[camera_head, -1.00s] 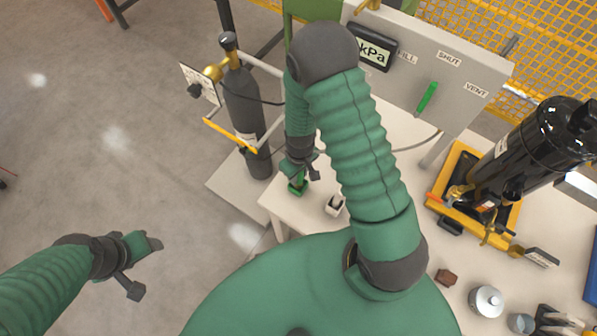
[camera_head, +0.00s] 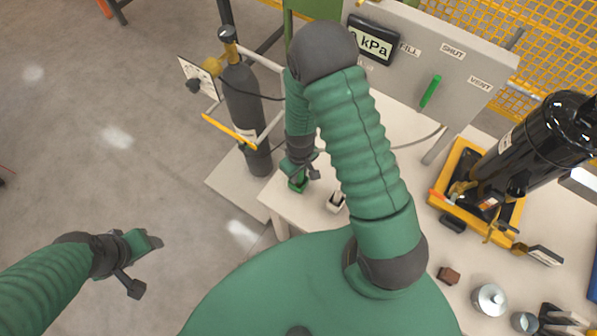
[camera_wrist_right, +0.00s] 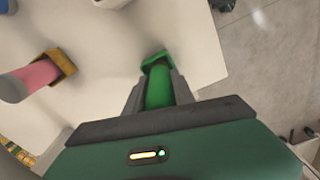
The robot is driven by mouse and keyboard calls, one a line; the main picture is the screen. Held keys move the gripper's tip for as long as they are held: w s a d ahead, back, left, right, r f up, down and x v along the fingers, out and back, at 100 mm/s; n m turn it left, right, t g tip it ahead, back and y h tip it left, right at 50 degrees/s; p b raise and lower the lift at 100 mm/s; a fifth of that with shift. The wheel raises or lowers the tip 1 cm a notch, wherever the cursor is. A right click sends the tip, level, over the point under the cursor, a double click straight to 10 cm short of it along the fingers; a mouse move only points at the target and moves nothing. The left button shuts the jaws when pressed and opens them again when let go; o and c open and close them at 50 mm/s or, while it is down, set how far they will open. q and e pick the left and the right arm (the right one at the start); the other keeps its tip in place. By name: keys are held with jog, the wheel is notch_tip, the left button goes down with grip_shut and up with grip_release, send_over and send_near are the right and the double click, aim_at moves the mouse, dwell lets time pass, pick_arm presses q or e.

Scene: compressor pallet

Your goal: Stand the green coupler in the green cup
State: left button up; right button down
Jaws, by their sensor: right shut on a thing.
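My right gripper (camera_head: 303,172) is at the near left corner of the white table, pointing down over the green cup (camera_head: 298,185). In the right wrist view the green coupler (camera_wrist_right: 160,92) is between the fingers of my right gripper (camera_wrist_right: 158,88), which is shut on it. The square green cup (camera_wrist_right: 155,60) is at the coupler's far end, near the table edge. The coupler's end overlaps the cup, but I cannot tell how deep it sits. My left gripper (camera_head: 146,265) is open and empty over the floor at the left.
A white-and-dark holder (camera_head: 336,202) stands right of the green cup. A pink cylinder (camera_wrist_right: 35,76) stands in a brown-orange cup (camera_wrist_right: 62,63) in the wrist view. A grey gas bottle (camera_head: 243,105) stands left of the table. A panel (camera_head: 450,95) stands behind.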

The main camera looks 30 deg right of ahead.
jog(key=shift+f, duration=0.15)
jog(key=c, duration=1)
grip_release()
jog(key=shift+o, duration=0.2)
notch_tip(320, 180, up, 17)
jog(key=p, duration=0.1)
jog(key=shift+s, duration=0.15)
jog(key=shift+f, duration=0.1)
jog(key=s+a+r+m+t, duration=0.1)
jog(key=s+a+r+t, duration=0.1)
jog(key=s+a+r, duration=0.1)
jog(key=shift+s+a+r+m, duration=0.3)
jog(key=shift+s+a+r, duration=0.05)
jog(key=shift+a+r, duration=0.4)
